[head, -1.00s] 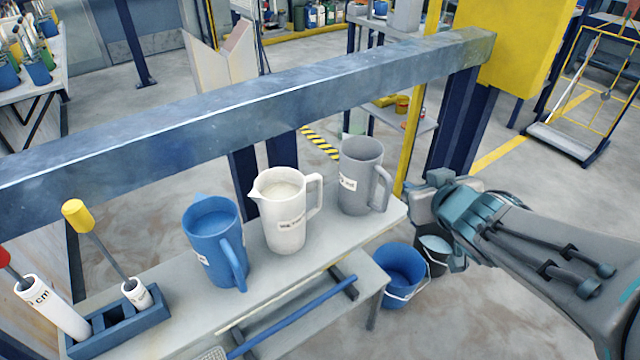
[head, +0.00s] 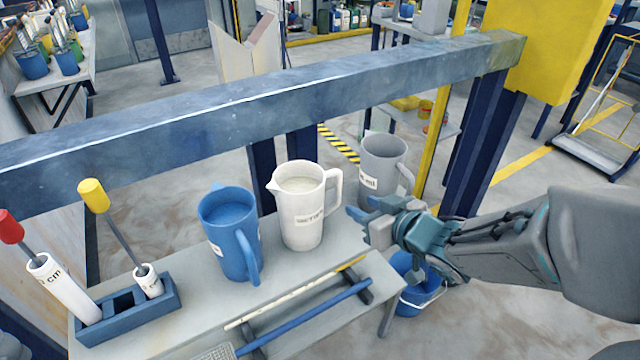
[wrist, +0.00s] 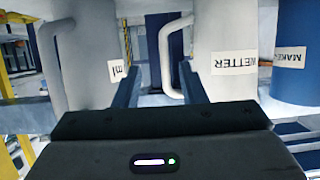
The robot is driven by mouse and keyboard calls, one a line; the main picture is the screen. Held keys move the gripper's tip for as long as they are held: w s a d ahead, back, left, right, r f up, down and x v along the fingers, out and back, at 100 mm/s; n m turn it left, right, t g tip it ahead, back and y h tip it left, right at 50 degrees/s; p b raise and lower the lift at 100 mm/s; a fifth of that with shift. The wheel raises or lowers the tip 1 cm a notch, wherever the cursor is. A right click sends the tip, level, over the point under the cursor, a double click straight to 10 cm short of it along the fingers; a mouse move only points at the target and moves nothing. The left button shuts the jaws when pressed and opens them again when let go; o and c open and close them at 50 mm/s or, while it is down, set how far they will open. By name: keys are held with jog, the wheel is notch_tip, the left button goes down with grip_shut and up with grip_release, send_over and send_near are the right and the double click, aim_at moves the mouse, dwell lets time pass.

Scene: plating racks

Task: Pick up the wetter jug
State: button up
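The wetter jug is the white jug (head: 300,225) with pale liquid, upright on the bench between the blue and grey jugs. Its label reads WETTER, upside down, in the wrist view (wrist: 225,45). Its handle (wrist: 167,60) faces my gripper and appears between the two fingers there. My gripper (head: 362,225) is open and empty, to the right of the white jug and in front of the grey jug. I cannot tell whether the fingers are level with the handle or short of it.
A blue jug (head: 230,245) stands close left of the white one. A grey jug (head: 382,160) stands at the right, partly hidden by my gripper. A steel beam (head: 240,105) crosses behind the jugs. A blue rack (head: 172,297) holds tools at left; a blue bucket (head: 425,295) is below.

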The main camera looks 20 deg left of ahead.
aim_at(339, 196)
jog(key=shift+p+x, duration=1.55)
jog(key=shift+x, duration=0.55)
jog(key=x, duration=0.2)
jog(key=b+x, duration=0.1)
jog(key=x, duration=0.1)
jog(key=shift+s+a, duration=0.2)
jog(key=shift+a, duration=0.15)
jog(key=shift+w+a+f, duration=0.15)
jog(key=shift+w+a, duration=0.15)
jog(key=shift+a, duration=0.05)
grip_shut()
